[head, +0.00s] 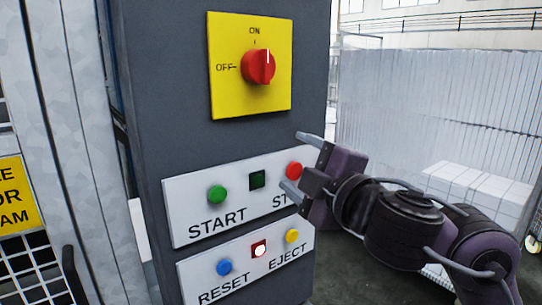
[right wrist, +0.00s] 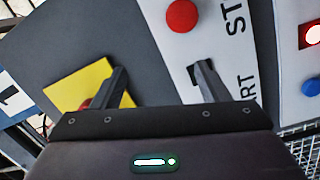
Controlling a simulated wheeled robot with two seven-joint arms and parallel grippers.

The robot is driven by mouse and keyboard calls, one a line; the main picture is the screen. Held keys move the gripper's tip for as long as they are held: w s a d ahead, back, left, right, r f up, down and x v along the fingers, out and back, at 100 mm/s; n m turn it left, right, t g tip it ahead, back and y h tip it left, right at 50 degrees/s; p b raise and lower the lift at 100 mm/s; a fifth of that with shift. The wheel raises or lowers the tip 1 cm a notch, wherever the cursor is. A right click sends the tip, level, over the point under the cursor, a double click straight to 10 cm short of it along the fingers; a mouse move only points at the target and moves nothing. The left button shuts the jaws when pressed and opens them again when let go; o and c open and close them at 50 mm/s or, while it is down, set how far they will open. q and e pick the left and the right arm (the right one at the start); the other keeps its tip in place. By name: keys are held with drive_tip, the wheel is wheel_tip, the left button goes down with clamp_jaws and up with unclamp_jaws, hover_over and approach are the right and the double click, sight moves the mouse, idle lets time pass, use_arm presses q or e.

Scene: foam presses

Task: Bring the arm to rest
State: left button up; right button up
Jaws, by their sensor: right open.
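My right arm comes in from the right in the head view. Its gripper (head: 299,162) is open and empty, with its fingers spread beside the right side of the control cabinet (head: 170,110). The lower finger overlaps the start/stop panel (head: 180,236) near the red stop button (head: 294,170) in the picture; I cannot tell whether it touches. In the right wrist view the two fingers (right wrist: 161,84) stand apart with nothing between them, and the red button (right wrist: 182,16) shows above. My left gripper is not in view.
The yellow switch plate (head: 225,95) carries a red knob (head: 258,67) turned to ON. Below are a green start button (head: 217,194), a blue reset button (head: 224,267), a lit red lamp (head: 259,249) and a yellow eject button (head: 292,236). White blocks (head: 478,185) stand at right.

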drive_tip(key=s+d+f+m+g+h, duration=0.2)
drive_tip(key=d+f+m, duration=0.15)
drive_tip(key=f, duration=0.55)
drive_tip(key=s+d+f+m+g+h, duration=0.1)
drive_tip(key=d+f+m+h, duration=0.3)
drive_tip(key=f, duration=0.6)
drive_tip(key=s+d+f+m+g+h, duration=0.1)
drive_tip(key=s+f+m+g, duration=0.1)
drive_tip(key=f+m, duration=0.5)
drive_tip(key=s+d+f+m+g+h, duration=0.1)
drive_tip(key=s+d+f+m+g, duration=0.2)
drive_tip(key=s+f, duration=0.55)
drive_tip(key=s+d+f+g, duration=0.3)
drive_tip(key=s+f+g, duration=0.2)
drive_tip(key=s+f, duration=0.4)
wheel_tip(320, 180, down, 27)
drive_tip(key=s+d+f+g, duration=0.1)
drive_tip(key=s+f, duration=0.9)
drive_tip(key=f, duration=0.1)
drive_tip(key=s+d+f+g, duration=0.1)
drive_tip(key=s+d+f, duration=0.1)
drive_tip(key=s+f, duration=0.9)
drive_tip(key=shift+d+f+h+b, duration=0.25)
drive_tip(key=shift+h+b, duration=0.05)
